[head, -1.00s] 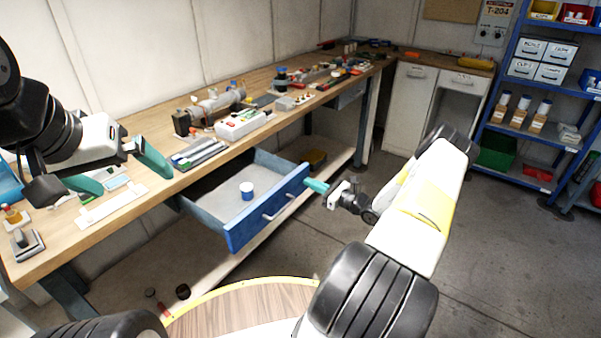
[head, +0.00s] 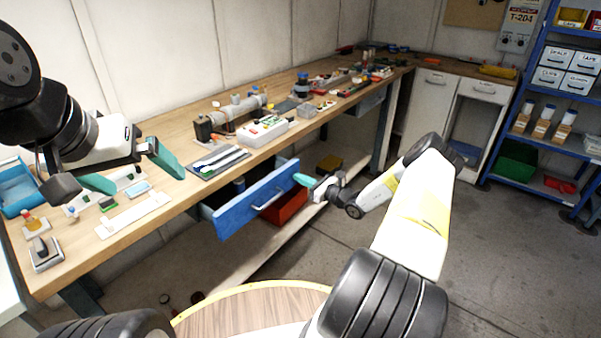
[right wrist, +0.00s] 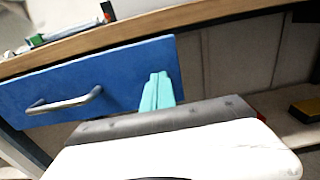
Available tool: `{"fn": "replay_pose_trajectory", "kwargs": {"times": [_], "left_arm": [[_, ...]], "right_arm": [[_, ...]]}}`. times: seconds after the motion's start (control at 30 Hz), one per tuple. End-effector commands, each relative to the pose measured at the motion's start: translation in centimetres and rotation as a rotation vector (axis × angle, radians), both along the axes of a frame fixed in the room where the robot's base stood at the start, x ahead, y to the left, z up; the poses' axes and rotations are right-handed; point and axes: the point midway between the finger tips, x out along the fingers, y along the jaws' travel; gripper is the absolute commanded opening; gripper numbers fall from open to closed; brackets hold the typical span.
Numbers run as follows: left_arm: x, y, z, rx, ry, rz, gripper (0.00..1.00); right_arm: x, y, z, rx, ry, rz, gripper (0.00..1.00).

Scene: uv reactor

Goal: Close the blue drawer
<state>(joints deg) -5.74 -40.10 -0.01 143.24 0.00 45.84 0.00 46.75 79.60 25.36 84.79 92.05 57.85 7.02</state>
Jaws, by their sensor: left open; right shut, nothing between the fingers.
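My left gripper (head: 130,172) is open and empty above the bench's left part.
The workbench (head: 178,137) carries tools, a pipe assembly (head: 238,110) and small parts. A red bin (head: 288,207) and a yellow box (head: 330,163) sit on the lower shelf. A blue rack (head: 545,100) stands at the right. The floor between is clear.

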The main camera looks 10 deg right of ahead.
Motion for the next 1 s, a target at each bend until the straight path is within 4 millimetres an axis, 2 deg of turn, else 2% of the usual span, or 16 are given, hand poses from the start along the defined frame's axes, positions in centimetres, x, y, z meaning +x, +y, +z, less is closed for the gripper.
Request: {"fn": "replay_pose_trajectory", "kwargs": {"times": [0.03,0.2,0.43,0.7,1.0], "left_arm": [[0.0,0.0,0.0,0.000,0.000,0.000,1.00],[0.0,0.0,0.0,0.000,0.000,0.000,1.00],[0.0,0.0,0.0,0.000,0.000,0.000,1.00],[0.0,0.0,0.0,0.000,0.000,0.000,1.00],[0.0,0.0,0.0,0.000,0.000,0.000,1.00]], "right_arm": [[1.0,1.0,0.0,0.001,-0.001,0.003,0.00],[4.0,3.3,0.0,0.000,-0.002,0.002,0.00],[6.9,5.5,0.0,-0.001,-0.001,0.001,0.00],[8.4,6.6,0.0,0.000,0.000,0.000,0.00],[8.7,6.8,0.1,0.000,0.000,-0.002,0.00]]}}
